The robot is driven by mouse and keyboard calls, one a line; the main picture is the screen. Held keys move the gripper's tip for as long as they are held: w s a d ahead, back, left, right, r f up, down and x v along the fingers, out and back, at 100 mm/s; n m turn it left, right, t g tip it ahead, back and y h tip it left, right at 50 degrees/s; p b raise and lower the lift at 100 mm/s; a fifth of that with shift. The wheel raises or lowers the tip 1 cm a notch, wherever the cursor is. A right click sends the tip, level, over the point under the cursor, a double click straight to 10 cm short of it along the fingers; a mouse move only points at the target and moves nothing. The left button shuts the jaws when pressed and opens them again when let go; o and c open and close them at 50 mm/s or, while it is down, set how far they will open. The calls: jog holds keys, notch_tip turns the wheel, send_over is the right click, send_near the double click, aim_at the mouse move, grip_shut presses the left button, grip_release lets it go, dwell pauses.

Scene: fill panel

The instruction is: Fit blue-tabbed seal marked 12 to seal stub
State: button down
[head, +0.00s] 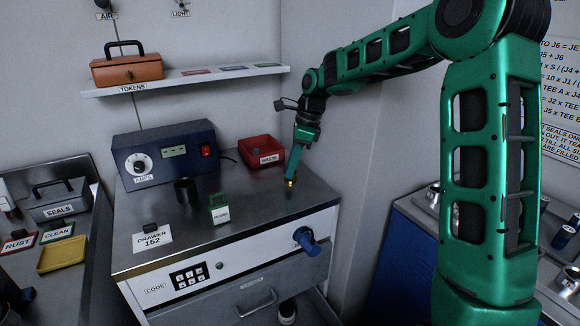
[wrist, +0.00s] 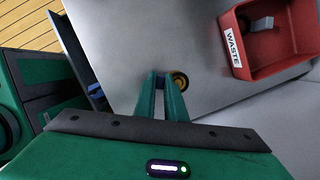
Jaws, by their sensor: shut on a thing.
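My gripper (head: 291,178) reaches down over the steel top of the drawer cabinet, close to its right edge. In the wrist view its fingers (wrist: 160,80) are closed on a small blue piece, which looks like the tab of the seal. A brass ring with a dark centre (wrist: 181,80) lies just right of the fingertips, and a brass bit (head: 291,183) shows under them in the head view. I cannot tell whether this ring is the seal, the stub or both together, or whether it touches the top. No number 12 is readable.
A blue box with a dial (head: 165,152), a dark cup (head: 186,190) and a green-and-white block (head: 219,207) stand left. A blue knob (head: 306,240) juts from the cabinet front.

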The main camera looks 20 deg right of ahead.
jog(key=shift+f, duration=0.85)
jog(key=c, duration=1.7)
grip_release()
jog(key=shift+c, duration=0.2)
jog(key=shift+w+d+r, duration=0.1)
jog(key=shift+r, duration=0.05)
jog(key=shift+d+r, duration=0.1)
jog(key=shift+r, duration=0.25)
jog(key=v, duration=0.6)
jog(key=shift+r, duration=0.15)
jog(key=shift+s, duration=0.25)
